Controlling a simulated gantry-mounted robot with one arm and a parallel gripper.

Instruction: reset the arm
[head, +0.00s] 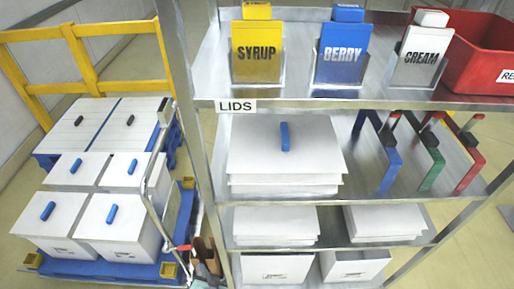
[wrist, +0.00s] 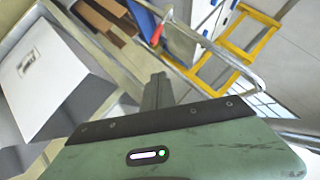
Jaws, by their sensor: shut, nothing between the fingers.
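My gripper (wrist: 157,82) shows in the wrist view as a dark pair of fingers beyond the green wrist housing. The fingers are together with nothing between them. They point out over the floor beside a white box, and I see them touching nothing.
A metal shelf unit labelled LIDS (head: 236,105) holds white boxes, card holders and a red bin (head: 482,60). At left, white boxes with blue handles (head: 112,213) stand on a blue pallet behind a metal rail. A yellow barrier (head: 85,60) stands behind.

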